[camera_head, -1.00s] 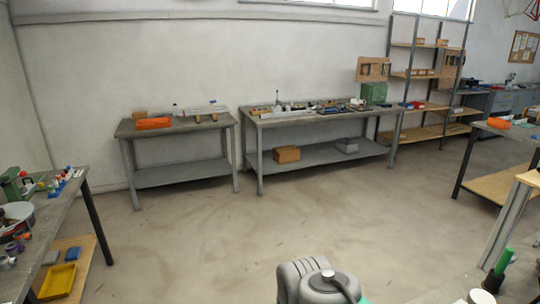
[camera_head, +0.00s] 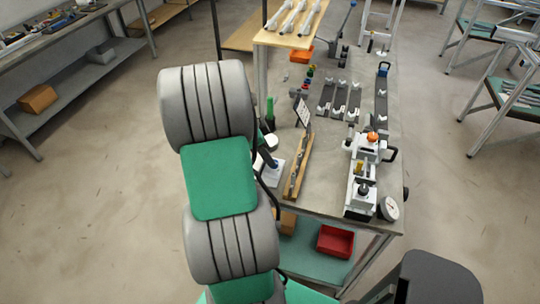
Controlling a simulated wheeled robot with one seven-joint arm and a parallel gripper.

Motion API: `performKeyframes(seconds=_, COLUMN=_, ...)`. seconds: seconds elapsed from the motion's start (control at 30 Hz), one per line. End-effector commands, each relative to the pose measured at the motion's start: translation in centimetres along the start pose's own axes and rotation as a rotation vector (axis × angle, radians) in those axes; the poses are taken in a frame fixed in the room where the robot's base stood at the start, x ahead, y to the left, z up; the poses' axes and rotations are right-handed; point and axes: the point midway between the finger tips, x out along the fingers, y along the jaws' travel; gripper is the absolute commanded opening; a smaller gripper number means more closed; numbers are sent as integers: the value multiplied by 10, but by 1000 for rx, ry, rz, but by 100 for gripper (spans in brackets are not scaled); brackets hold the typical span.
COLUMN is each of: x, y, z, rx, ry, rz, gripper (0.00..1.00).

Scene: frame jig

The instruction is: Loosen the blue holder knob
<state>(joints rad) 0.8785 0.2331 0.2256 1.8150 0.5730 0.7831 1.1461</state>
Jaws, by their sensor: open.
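A grey workbench (camera_head: 335,160) with several fixtures stands right of my arm. A blue part (camera_head: 383,69) tops a dark upright rail fixture (camera_head: 381,98) at the bench's right side. A small cluster of coloured knobs (camera_head: 308,77), with red, green, yellow and blue among them, stands farther left. I cannot tell which blue part is the holder knob. My grey and green arm fills the middle left, and my gripper cannot be made out; the arm hides part of the bench's left edge.
A white machine with an orange knob (camera_head: 373,136) and a round gauge (camera_head: 388,208) stand at the near right of the bench. A wooden strip (camera_head: 299,168) lies at its left. A red bin (camera_head: 335,241) is on the shelf below.

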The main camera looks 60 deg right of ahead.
Motion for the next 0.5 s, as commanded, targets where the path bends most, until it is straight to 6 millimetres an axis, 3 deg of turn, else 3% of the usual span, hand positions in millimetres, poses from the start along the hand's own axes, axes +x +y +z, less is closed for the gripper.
performKeyframes(seconds=0.2, x=36, y=0, z=0, rx=-4, ry=0, rz=0, gripper=50)
performKeyframes(seconds=0.5, x=44, y=-1, z=2, rx=-6, ry=-2, rz=-4, gripper=50)
